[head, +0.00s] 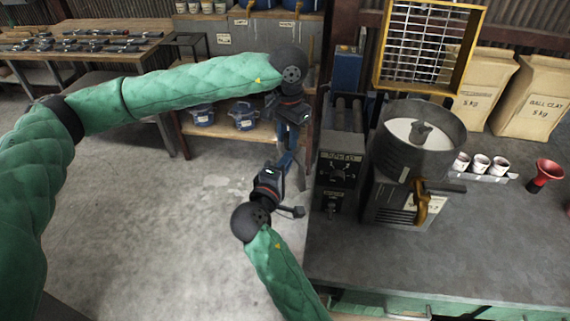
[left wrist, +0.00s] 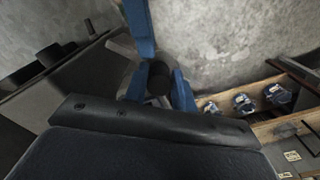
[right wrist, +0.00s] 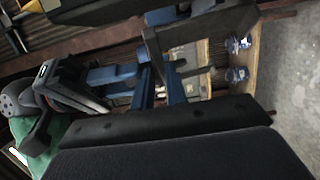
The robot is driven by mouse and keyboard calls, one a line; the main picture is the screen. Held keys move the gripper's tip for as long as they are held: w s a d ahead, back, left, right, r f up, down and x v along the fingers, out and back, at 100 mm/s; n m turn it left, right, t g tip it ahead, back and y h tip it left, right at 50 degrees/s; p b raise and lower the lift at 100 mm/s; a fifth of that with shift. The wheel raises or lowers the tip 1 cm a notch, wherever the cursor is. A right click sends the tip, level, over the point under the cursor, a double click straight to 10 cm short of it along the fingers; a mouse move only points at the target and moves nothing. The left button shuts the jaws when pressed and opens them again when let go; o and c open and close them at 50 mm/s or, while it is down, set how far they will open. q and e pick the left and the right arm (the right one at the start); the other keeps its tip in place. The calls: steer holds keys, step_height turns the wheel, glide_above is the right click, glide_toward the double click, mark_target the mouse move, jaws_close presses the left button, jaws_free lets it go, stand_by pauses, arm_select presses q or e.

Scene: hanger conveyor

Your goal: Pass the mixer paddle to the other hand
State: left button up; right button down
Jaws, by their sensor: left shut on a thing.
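My left gripper (head: 287,143) points down in the head view, shut on the mixer paddle. In the left wrist view a dark round part (left wrist: 158,76), which looks like the paddle's handle, sits between its blue fingers. My right gripper (head: 287,166) points up just below it, with the fingertips close together. In the right wrist view the dark paddle frame (right wrist: 199,28) shows above the right gripper's blue fingers (right wrist: 160,88). A dark part lies between these fingers; whether they grip it is unclear. In the head view the paddle is mostly hidden by the grippers.
The bench (head: 480,245) with the clay mixer (head: 412,165) stands close to the right of both grippers. A yellow wire guard (head: 430,45) rises behind. A shelf (head: 225,135) with blue items is behind the grippers. The floor to the left is clear.

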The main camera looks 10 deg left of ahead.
arm_select(q)
steer(key=o, duration=1)
steer(key=shift+w+r, duration=0.1)
